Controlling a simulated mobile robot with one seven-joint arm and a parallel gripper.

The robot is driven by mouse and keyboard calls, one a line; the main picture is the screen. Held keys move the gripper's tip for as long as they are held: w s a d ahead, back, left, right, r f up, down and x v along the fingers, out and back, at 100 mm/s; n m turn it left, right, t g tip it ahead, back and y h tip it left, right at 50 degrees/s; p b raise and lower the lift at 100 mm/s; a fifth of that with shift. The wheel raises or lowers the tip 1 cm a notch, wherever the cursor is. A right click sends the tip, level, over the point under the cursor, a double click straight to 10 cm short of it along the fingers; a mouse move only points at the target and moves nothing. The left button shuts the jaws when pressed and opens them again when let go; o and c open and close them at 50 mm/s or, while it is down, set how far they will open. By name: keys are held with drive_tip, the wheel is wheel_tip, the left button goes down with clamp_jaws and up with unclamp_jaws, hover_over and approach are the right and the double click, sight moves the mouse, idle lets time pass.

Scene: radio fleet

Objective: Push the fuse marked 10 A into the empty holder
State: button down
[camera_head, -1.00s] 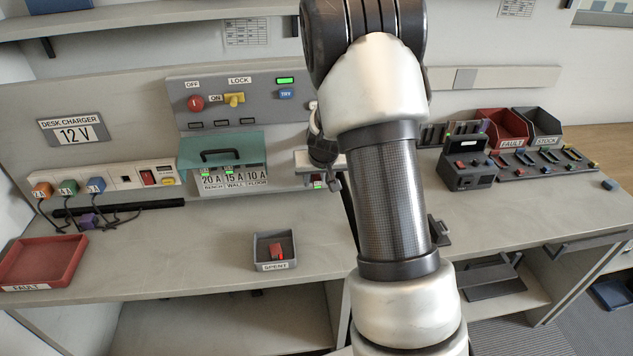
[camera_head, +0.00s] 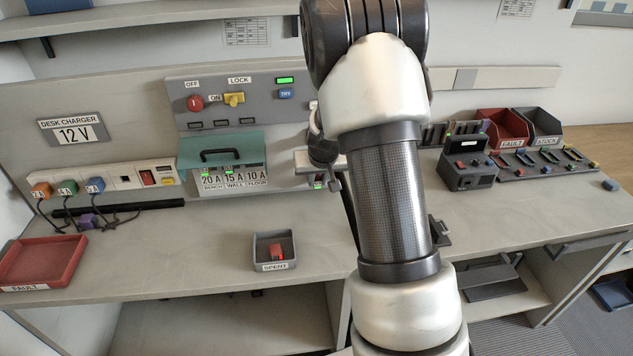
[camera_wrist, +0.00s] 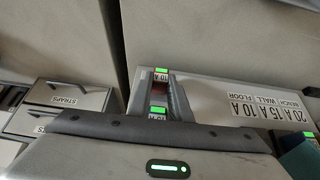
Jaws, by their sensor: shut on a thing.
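The fuse panel (camera_head: 196,181) on the wall has its teal cover raised. In the wrist view the panel's label plate (camera_wrist: 235,104) is upside down.
A grey SPENT tray (camera_head: 262,268) holding a red fuse sits on the desk. A red FAULT tray (camera_head: 40,285) is at the left. The lock panel (camera_head: 215,90) is above. Chargers and bins stand at the right. The desk's middle is mostly clear.

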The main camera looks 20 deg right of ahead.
drive_tip(key=shift+s+a+b, duration=0.25)
drive_tip(key=shift+s+b, duration=0.3)
drive_tip(key=shift+s, duration=0.75)
idle(0.7)
drive_tip(key=shift+s+a+b, duration=0.2)
drive_tip(key=shift+s+b, duration=0.1)
drive_tip(key=shift+s, duration=0.5)
drive_tip(key=shift+s+a+b, duration=0.15)
drive_tip(key=shift+s+b, duration=0.1)
drive_tip(key=shift+s, duration=0.55)
